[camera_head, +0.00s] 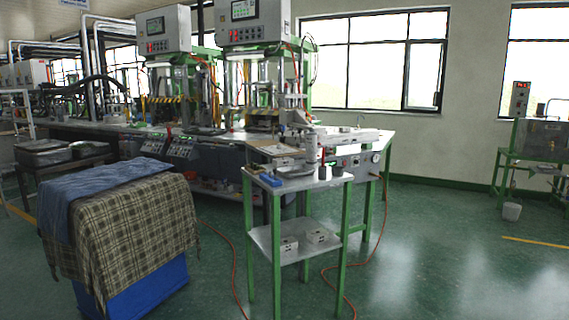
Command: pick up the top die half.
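I cannot tell for certain which piece is the top die half. Two small pale metal blocks lie apart on the lower shelf (268,240) of a green-legged stand: a left block (288,246) and a right block (318,236). They look like die parts, with small dark marks on their faces. On the stand's upper shelf (297,185) are a blue block (270,180), a pale upright cylinder (311,149) on a base and small dark pieces (329,172). Neither of my grippers is in view.
A workbench with wax injection machines (254,36) runs behind the stand. A blue bin (150,290) draped with a plaid cloth (140,225) stands at left. A red hose (232,262) lies on the floor.

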